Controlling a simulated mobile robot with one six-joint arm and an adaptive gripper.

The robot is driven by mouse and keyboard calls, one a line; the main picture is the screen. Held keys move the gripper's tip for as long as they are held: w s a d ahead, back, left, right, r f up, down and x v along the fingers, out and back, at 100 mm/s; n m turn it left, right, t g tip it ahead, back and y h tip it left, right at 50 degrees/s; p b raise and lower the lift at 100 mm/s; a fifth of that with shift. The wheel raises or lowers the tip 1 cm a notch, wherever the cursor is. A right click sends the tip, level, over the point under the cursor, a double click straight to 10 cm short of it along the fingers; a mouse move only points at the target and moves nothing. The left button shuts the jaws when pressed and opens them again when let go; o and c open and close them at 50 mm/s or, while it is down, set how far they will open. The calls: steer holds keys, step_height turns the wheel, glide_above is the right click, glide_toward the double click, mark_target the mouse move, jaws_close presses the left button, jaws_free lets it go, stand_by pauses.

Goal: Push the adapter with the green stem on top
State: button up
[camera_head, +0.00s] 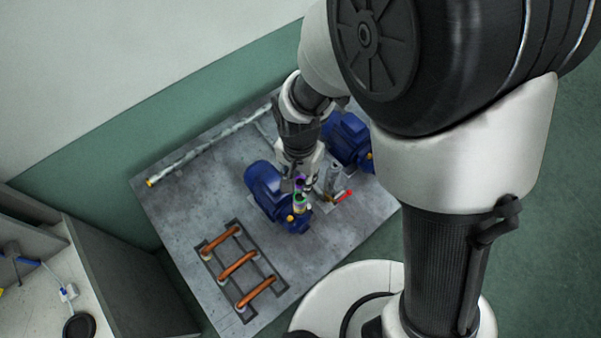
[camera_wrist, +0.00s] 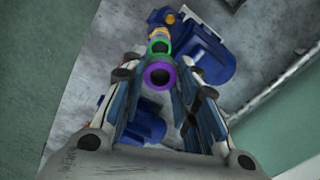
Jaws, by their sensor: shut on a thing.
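My gripper (camera_head: 304,184) points down over the front blue pump (camera_head: 264,182). In the wrist view its two fingers (camera_wrist: 160,92) are shut on a piece with a purple ring-shaped end (camera_wrist: 160,75); the purple end also shows in the head view (camera_head: 299,182). A green ring (camera_wrist: 159,47) lies just beyond the purple end, nearly in line with it, above the pump's yellow port (camera_wrist: 160,32). In the head view a pale green part (camera_head: 300,203) is beneath the purple one. I cannot tell whether the purple and green parts touch. The fingers hide part of the held piece.
A second blue pump (camera_head: 346,138) stands behind to the right. A grey fitting with a red handle (camera_head: 343,196) is close to my gripper's right. A rack with orange-brown pipes (camera_head: 238,264) lies at front left. A long grey pipe (camera_head: 205,148) runs along the table's back edge.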

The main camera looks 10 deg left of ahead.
steer(key=shift+f+b, duration=1.7)
steer(key=shift+f, duration=0.75)
steer(key=shift+f+b, duration=0.6)
steer(key=shift+f, duration=0.05)
steer(key=o, duration=1)
steer(key=shift+r, duration=0.1)
steer(key=shift+r+p, duration=2.4)
steer(key=shift+r, duration=0.55)
step_height(320, 180, up, 12)
